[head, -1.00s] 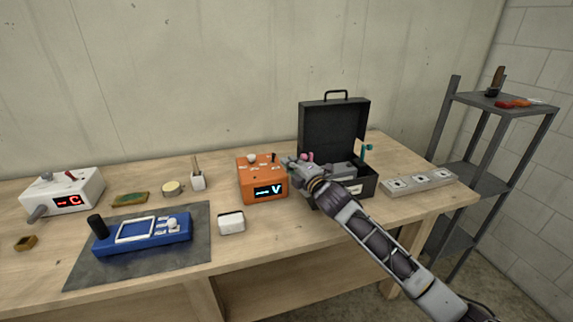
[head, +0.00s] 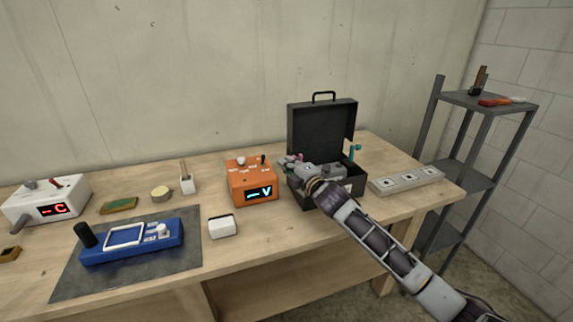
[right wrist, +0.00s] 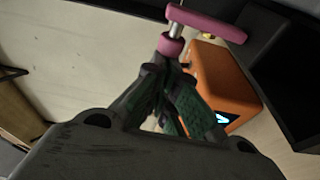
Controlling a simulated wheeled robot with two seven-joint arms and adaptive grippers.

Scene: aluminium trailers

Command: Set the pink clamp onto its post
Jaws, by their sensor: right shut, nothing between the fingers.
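The pink clamp (right wrist: 205,24) shows in the right wrist view as a pink bar on a silver shaft with a pink collar below. The collar is right at the fingertips of my right gripper (right wrist: 165,72); I cannot tell whether they touch. The fingers are together with nothing between them. My left gripper is not in view.
The open black case (head: 322,128) stands behind my right arm, with a teal-handled part (head: 355,151) at its right. The orange meter (head: 251,182) is just left of the gripper. A grey socket strip (head: 408,180) lies at right. The bench front between has some room.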

